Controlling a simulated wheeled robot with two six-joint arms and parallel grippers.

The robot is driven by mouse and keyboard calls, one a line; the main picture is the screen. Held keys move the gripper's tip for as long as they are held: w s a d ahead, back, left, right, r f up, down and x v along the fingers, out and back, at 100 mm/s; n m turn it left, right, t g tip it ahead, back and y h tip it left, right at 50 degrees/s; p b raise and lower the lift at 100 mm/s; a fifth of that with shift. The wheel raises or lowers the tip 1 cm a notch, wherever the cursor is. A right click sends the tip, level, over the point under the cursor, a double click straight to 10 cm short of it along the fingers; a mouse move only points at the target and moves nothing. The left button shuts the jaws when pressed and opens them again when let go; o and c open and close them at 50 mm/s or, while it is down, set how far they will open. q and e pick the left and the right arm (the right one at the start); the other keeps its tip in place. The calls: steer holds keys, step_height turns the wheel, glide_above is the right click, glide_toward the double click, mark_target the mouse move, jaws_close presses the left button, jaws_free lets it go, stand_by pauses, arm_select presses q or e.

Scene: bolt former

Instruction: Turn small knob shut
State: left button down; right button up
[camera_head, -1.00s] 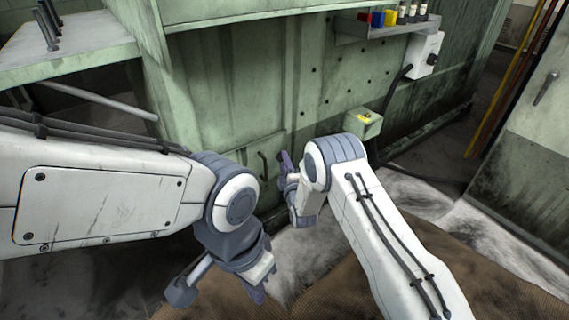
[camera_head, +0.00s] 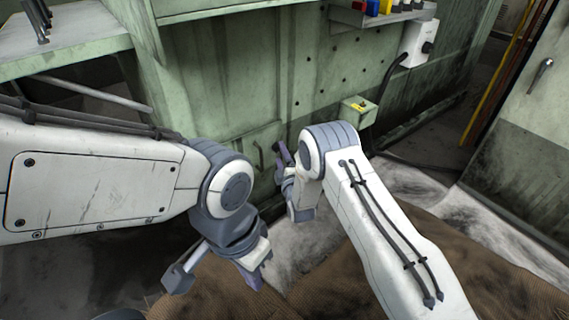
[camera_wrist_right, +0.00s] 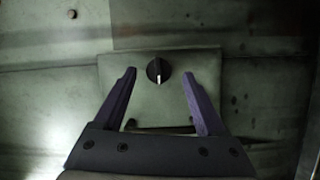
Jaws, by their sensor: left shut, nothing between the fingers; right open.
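A small black knob (camera_wrist_right: 158,70) with a white pointer mark sits on a pale green panel (camera_wrist_right: 180,97) in the right wrist view. The mark points down. My right gripper (camera_wrist_right: 158,82) is open, with one purple finger on each side of the knob in the picture; I see no contact. In the head view my right gripper (camera_head: 280,155) is near the lower front of the green machine, and I cannot make out this knob there. My left gripper (camera_head: 256,280) is shut and empty, low over the floor, away from the machine.
A dark handle (camera_wrist_right: 165,129) lies below the knob. A white box (camera_head: 418,45) with a black knob hangs on the machine at right, above a green box (camera_head: 358,111) with a yellow top. A cabinet (camera_head: 535,110) stands at far right. Brown matting (camera_head: 420,235) covers the floor.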

steer(key=p+v, duration=0.3)
steer(key=v, duration=0.5)
steer(key=shift+s, duration=0.3)
